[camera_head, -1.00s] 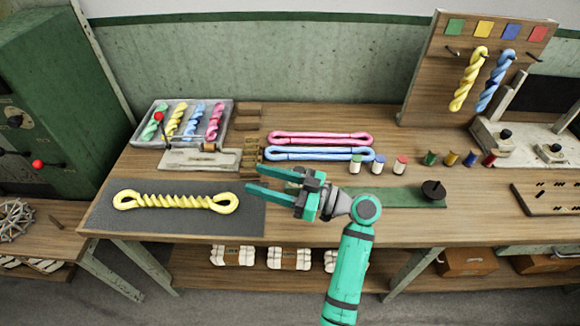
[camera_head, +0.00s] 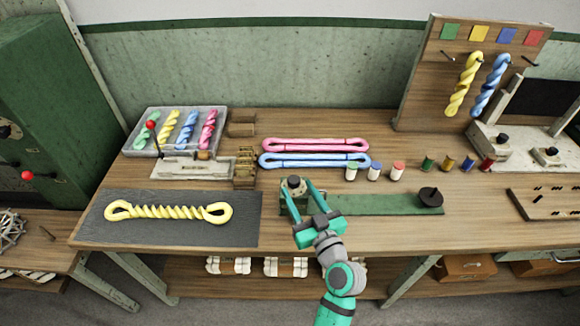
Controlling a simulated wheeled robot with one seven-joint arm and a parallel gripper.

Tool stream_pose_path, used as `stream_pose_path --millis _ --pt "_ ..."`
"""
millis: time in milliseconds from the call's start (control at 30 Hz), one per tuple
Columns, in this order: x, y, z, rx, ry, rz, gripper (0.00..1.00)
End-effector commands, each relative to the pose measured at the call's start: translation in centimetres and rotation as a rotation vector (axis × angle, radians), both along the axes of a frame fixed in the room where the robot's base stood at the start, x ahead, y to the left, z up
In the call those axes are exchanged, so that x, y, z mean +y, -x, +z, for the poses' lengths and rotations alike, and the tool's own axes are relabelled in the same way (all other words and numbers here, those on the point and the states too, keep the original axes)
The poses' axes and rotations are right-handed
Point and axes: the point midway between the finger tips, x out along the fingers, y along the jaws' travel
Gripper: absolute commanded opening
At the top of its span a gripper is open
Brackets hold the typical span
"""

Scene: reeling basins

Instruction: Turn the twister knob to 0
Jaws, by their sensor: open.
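A small dark knob (camera_head: 294,182) tops a grey-green block at the left end of a long green base (camera_head: 375,204), which I take for the twister. A black round piece with a short peg (camera_head: 430,197) stands at the base's right end. My gripper (camera_head: 298,187) is open and empty, its teal fingers pointing away from me toward the block. The knob shows between the fingertips; I cannot tell whether they are at its height or touch it. The fingers partly hide the block. The knob's setting and any marks are too small to read.
A yellow twisted skein (camera_head: 168,212) lies on a dark mat (camera_head: 245,229) at left. Pink (camera_head: 315,145) and blue (camera_head: 315,160) skeins lie behind the block. Several spools stand behind the green base. A lever device (camera_head: 190,168) and a clear tray (camera_head: 222,115) of skeins are at back left.

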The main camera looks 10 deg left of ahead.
Motion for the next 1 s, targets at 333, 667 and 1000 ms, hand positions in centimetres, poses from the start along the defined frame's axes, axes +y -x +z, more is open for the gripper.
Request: stream_pose_path --millis 333,667,1000 --pt "1.5 -5.2 0.1 -0.001 -0.001 -0.021 0.48" --pt "4.3 -8.3 0.0 0.001 -0.001 -0.007 0.48" --pt "4.6 -8.6 0.0 0.001 -0.001 -0.007 0.48"
